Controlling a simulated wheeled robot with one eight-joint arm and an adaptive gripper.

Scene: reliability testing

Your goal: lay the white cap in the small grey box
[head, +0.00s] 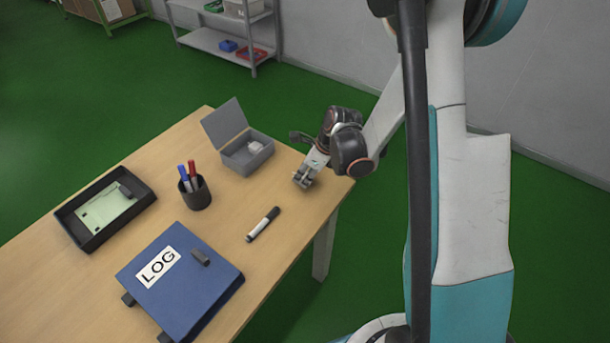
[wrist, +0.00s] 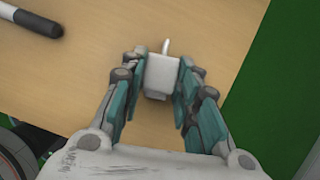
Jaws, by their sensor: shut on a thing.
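My gripper (head: 304,178) is low over the table's right edge, to the right of the small grey box. In the wrist view its fingers (wrist: 160,82) are closed on the white cap (wrist: 162,74), a small pale blocky piece with a thin pin at its far end. Whether the cap touches the table is hard to tell. The small grey box (head: 250,163) stands at the table's back with its lid (head: 225,122) open and upright. A small white piece (head: 255,147) lies inside it.
A black-and-white marker (head: 263,224) lies in front of my gripper. A black pen cup (head: 195,195), a blue LOG binder (head: 180,280) and a dark tray (head: 75,233) stand further left. Bare tabletop lies between the marker and the box.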

